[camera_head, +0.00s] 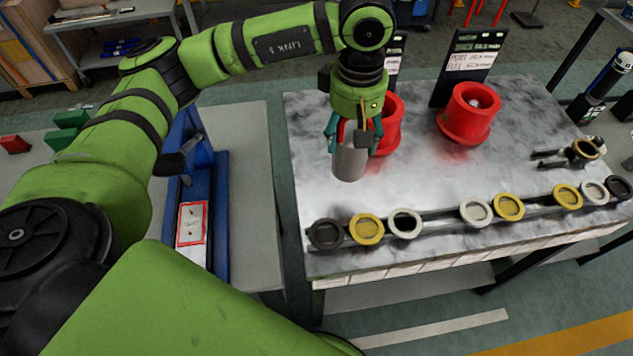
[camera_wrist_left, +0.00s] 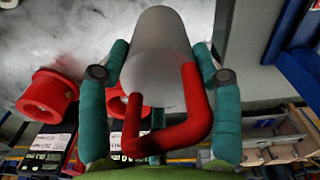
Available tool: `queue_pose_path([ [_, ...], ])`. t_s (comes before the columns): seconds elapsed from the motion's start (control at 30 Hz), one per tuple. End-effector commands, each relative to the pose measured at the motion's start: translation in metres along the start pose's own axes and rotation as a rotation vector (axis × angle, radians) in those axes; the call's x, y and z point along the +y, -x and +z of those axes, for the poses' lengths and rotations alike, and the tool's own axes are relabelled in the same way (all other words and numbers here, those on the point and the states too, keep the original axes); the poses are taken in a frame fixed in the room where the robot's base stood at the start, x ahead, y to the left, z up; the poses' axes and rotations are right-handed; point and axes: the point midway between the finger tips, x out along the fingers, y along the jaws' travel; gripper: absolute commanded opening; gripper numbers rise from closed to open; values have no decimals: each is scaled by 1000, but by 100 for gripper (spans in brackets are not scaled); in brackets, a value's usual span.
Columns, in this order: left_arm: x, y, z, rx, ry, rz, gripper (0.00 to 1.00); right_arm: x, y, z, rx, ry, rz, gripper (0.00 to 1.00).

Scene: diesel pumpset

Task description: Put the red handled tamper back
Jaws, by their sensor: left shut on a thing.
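My left gripper (camera_head: 352,140) is shut on the red handled tamper (camera_head: 349,164), whose grey cylinder hangs below the fingers above the marbled worktop. In the left wrist view the tamper (camera_wrist_left: 156,60) shows a red bent handle (camera_wrist_left: 188,125) between the teal fingers (camera_wrist_left: 155,88). Two red round holders stand on the worktop (camera_head: 420,160). The nearer holder (camera_head: 392,128) is just behind and right of my gripper, partly hidden by it. The other holder (camera_head: 470,113) stands farther right. My right gripper is not in view.
A row of grey, yellow and white ring-topped pieces (camera_head: 474,212) lies along the front of the worktop. Black label stands (camera_head: 468,66) rise behind the red holders. A blue tray (camera_head: 221,225) is on the left bench. The middle of the worktop is clear.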

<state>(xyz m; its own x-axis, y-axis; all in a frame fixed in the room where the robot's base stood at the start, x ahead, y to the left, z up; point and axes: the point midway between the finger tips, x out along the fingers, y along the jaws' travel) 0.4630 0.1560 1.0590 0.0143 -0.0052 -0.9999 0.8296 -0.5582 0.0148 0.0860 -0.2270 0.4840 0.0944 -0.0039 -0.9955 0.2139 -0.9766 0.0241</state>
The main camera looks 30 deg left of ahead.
Motion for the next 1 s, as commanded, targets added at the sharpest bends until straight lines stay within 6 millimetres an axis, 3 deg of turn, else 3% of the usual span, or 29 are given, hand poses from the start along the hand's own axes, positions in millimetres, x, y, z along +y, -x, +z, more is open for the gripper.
queue_pose_path([
  [0.3, 44, 3, -2, 2, 689, -4, 11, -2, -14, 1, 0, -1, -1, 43],
  [0.6, 62, 6, -1, 7, 1052, -12, 11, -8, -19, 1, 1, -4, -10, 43],
  [0.77, 50, 0, -10, 10, 1096, -16, 11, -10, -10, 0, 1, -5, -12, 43],
  [1.0, 2, -30, -38, 12, 1095, -19, 11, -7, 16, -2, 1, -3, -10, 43],
])
